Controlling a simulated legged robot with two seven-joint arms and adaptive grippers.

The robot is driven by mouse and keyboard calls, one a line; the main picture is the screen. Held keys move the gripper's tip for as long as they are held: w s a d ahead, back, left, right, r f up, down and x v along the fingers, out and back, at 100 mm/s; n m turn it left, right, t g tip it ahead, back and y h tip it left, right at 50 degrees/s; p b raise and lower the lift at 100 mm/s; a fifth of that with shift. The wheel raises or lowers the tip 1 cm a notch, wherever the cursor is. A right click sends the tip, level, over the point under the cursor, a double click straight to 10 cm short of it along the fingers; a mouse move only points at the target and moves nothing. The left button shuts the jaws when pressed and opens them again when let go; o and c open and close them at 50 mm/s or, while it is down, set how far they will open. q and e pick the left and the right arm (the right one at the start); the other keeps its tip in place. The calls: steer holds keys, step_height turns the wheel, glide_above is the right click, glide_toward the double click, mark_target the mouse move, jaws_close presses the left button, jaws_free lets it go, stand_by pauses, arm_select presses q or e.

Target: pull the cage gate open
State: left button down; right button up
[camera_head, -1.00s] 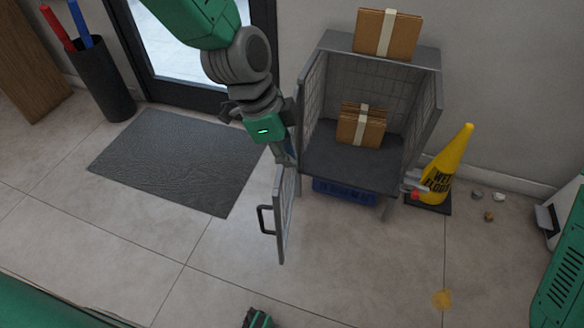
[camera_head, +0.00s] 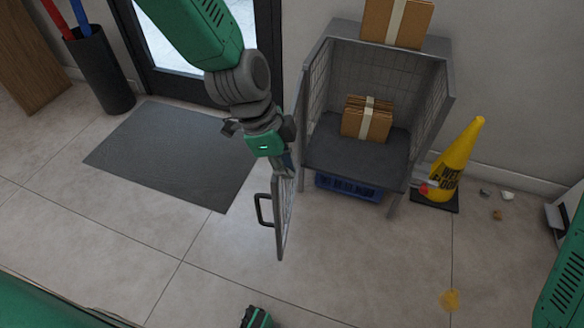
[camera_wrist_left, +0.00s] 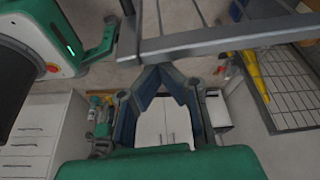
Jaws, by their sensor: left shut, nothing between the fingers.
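The grey mesh cage (camera_head: 358,160) stands against the back wall with its front open to view. Its gate (camera_head: 287,215) stands swung out from the cage's left side, seen nearly edge-on. The gate's dark handle (camera_head: 263,210) is on its left face. My left gripper (camera_head: 284,165) is at the gate's upper edge, pointing down, its fingertips partly hidden. In the left wrist view, the shut fingers (camera_wrist_left: 163,75) are close to a grey frame bar (camera_wrist_left: 215,42). I cannot tell whether they touch it. My right gripper is not seen.
One carton (camera_head: 367,120) sits inside the cage and another (camera_head: 397,22) on top. A blue crate (camera_head: 348,188) is under it. A yellow cone (camera_head: 457,160) stands right. A dark mat (camera_head: 170,155) and a bin (camera_head: 100,75) are left.

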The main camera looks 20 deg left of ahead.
arm_select(q)
steer(key=a+m+g+p, duration=0.1)
steer(key=a+m+p, duration=0.3)
steer(key=a, duration=1)
steer(key=shift+m+g+p, duration=0.3)
steer(key=shift+p, duration=0.8)
steer(key=shift+s, duration=0.1)
